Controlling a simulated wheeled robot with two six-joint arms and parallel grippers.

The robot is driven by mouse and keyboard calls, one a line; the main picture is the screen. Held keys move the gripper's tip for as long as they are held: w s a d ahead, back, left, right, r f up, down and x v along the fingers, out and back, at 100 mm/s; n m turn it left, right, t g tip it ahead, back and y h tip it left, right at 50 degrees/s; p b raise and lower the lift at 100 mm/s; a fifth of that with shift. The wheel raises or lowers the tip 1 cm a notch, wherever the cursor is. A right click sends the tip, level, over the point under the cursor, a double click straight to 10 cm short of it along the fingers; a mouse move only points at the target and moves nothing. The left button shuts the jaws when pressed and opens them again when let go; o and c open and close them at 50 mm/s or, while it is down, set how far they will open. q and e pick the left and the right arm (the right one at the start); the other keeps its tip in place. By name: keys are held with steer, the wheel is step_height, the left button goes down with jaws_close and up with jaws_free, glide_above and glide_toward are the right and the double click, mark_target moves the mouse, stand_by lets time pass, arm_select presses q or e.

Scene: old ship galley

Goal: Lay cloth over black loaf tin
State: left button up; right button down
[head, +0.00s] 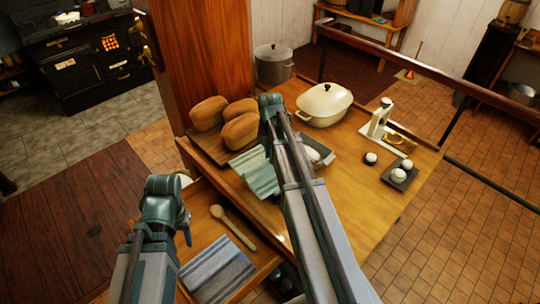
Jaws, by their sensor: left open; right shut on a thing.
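The green-and-white striped cloth (262,181) hangs in folds at the left side of the dark loaf tin (329,160). Pale dough (311,154) shows in the tin, and part of the tin is hidden behind my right arm. My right gripper (268,130) is above the cloth at the tin's left end. It is shut on the cloth, though its fingertips are mostly hidden. Whether the cloth touches the tin's rim cannot be told. My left gripper (184,224) is open and empty over the lower left surface, apart from the cloth and tin.
Brown loaves (239,130) stand on a board left of the tin. A cream lidded pot (323,104), a white scale (379,120) and a small tray of eggs (400,176) stand behind and right. A wooden spoon (232,228) and a blue striped cloth (217,270) lie in front. The table's right front is clear.

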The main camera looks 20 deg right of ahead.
mark_target(270, 167)
steer(key=shift+f+b, duration=2.55)
steer(key=shift+f, duration=0.3)
steer(key=shift+f+b, duration=0.55)
steer(key=c, duration=0.7)
jaws_free()
steer(key=shift+c, duration=0.2)
steer(key=shift+r, duration=0.1)
step_height(270, 167, up, 8)
steer(key=p, duration=0.8)
